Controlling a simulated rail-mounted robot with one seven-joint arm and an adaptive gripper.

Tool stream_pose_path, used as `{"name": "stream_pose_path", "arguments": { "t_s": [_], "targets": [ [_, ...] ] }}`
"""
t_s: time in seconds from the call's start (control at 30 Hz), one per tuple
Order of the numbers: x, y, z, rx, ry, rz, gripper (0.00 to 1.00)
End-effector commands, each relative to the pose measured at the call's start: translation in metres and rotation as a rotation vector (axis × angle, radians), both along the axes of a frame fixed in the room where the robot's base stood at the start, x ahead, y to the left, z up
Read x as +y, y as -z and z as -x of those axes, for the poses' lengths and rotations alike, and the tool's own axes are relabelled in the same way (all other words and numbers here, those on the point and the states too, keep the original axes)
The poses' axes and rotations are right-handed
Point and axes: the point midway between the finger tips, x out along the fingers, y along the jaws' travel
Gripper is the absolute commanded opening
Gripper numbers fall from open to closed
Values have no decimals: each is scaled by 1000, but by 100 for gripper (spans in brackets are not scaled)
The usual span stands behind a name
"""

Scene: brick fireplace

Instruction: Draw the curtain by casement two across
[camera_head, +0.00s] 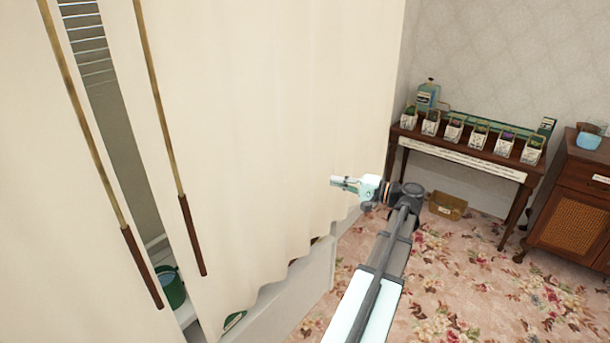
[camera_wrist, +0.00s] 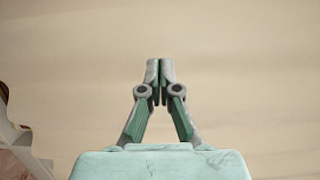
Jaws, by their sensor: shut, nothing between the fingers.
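A cream curtain (camera_head: 270,110) hangs across the middle of the head view, with a wavy lower hem. A second cream curtain (camera_head: 40,200) hangs at the left. A narrow gap between them shows a window blind (camera_head: 88,45) and a grey-green strip. A brass draw rod with a brown handle (camera_head: 193,235) hangs in front of the middle curtain, and another rod (camera_head: 142,267) hangs in front of the left one. My gripper (camera_head: 335,181) is in front of the middle curtain, well right of both rods. In the wrist view my gripper (camera_wrist: 160,68) is shut and empty, facing plain cream cloth (camera_wrist: 240,50).
A green pot (camera_head: 172,289) stands on a white sill in the gap. A side table (camera_head: 455,150) with several small labelled boxes stands at the back right, beside a wooden cabinet (camera_head: 580,195). A small box (camera_head: 447,206) lies on the open floral carpet (camera_head: 450,280).

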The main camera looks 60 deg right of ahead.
Motion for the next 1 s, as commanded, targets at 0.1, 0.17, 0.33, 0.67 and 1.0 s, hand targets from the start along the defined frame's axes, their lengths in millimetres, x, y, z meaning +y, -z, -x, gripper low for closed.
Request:
{"name": "stream_pose_path", "arguments": {
  "t_s": [0.1,0.17,0.33,0.67,1.0],
  "targets": [
    [3,0,-11,0,-3,-1,0],
    [4,-1,-20,0,-3,-1,0],
    [7,-2,-51,0,-5,-2,0],
    [28,-3,-98,0,-2,-2,0],
    [51,0,-102,0,-1,-1,0]
  ]
}}
